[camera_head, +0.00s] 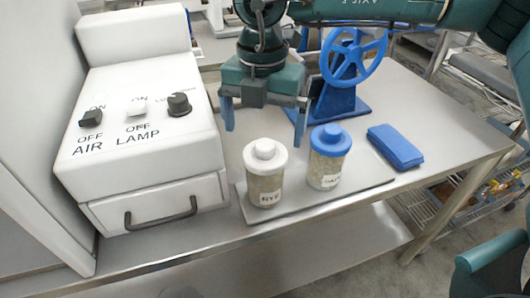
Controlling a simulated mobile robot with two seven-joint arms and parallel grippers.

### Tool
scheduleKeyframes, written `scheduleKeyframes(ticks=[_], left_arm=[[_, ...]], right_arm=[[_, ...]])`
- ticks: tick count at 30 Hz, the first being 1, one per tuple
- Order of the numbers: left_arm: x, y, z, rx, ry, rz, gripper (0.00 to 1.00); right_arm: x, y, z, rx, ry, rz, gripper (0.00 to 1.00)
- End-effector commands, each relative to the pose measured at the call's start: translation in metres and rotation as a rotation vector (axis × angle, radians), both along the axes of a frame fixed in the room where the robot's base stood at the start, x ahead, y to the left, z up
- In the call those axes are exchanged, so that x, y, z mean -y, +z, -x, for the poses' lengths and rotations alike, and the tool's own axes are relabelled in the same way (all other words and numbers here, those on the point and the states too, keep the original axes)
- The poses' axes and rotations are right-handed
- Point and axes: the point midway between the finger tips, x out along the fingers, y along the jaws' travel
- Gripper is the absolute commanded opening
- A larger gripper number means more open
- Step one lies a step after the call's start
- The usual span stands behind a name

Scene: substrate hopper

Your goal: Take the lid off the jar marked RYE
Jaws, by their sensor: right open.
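The jar marked RYE (264,188) stands upright on a thin grey board (286,215) near the table's front edge. It is clear with pale grain-like contents, and its white knobbed lid (265,152) sits on top. My right gripper (265,124) is open and empty, its two blue fingers spread wide and pointing down. In the picture it is just above and behind the white lid, apart from it as far as I can tell. My left gripper is not in view.
A second jar (325,172) with a blue lid stands close to the right; its label is too small to read. A blue folded cloth (395,147) lies farther right. A blue handwheel stand (342,100) is behind. A white switch box (150,130) with a drawer is left.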

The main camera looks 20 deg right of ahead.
Motion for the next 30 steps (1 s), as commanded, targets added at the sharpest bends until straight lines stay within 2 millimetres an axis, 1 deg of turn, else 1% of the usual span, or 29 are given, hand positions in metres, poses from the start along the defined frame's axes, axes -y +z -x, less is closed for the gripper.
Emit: scheduleKeyframes(ticks=[6, 10, 13, 19, 30], left_arm=[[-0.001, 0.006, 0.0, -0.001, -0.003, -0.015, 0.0], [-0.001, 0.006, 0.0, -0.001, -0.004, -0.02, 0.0], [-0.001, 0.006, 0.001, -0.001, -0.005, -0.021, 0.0], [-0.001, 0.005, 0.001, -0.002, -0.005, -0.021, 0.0], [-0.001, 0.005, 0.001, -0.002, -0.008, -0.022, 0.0]], right_arm=[[0.005, -0.029, 0.002, -0.005, 0.001, 0.003, 0.99], [0.005, -0.046, 0.002, -0.003, 0.0, 0.001, 0.99], [0.005, -0.05, 0.001, -0.001, 0.0, 0.001, 0.99], [0.005, -0.051, 0.001, -0.001, 0.0, 0.0, 0.99], [0.005, -0.05, 0.001, -0.001, 0.0, 0.001, 0.69]])
